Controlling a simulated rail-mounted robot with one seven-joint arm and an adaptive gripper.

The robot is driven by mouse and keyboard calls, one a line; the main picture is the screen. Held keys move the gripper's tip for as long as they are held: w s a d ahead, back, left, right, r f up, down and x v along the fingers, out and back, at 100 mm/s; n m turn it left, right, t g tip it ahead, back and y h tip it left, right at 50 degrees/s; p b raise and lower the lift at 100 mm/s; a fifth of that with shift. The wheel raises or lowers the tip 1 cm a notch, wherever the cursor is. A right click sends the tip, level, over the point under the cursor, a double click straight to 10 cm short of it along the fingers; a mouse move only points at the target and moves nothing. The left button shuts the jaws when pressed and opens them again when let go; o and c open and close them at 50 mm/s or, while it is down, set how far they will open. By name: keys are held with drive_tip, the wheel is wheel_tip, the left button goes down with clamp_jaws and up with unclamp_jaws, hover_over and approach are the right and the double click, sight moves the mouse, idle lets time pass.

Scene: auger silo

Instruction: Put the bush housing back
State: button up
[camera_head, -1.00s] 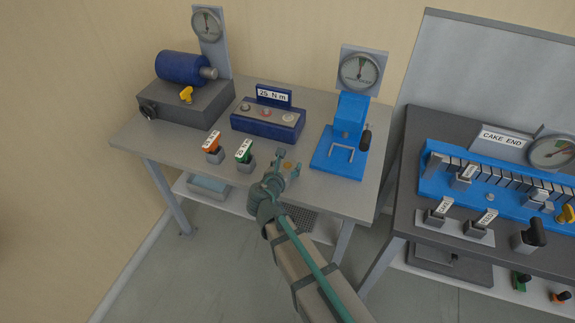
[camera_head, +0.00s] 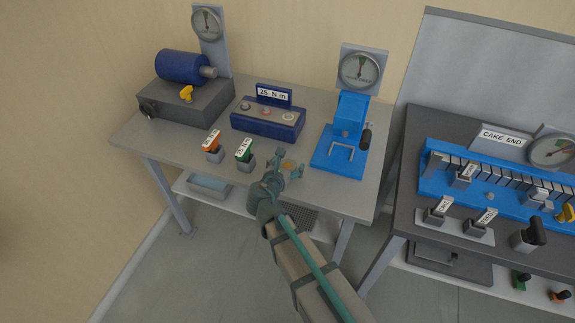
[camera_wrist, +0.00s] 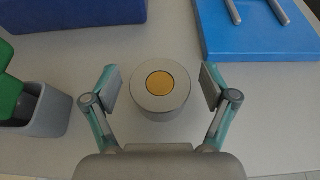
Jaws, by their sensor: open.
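What I take to be the bush housing is a round grey metal part with a brass-coloured centre (camera_wrist: 159,104), standing on the grey table. My gripper (camera_wrist: 160,92) is open in the wrist view, with one finger on each side of this part and a visible gap at both sides. In the head view my gripper (camera_head: 285,166) is low over the front of the table, and the brass-topped part (camera_head: 289,166) shows only partly beside it.
A green-handled tool in a grey holder (camera_head: 245,156) stands close to the left, with an orange one (camera_head: 212,147) beyond it. The blue press (camera_head: 345,145) is to the right. The dark blue box with a "25 N m" sign (camera_head: 268,122) is behind.

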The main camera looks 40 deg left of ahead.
drive_tip(key=b+v, duration=0.3)
drive_tip(key=v, duration=0.9)
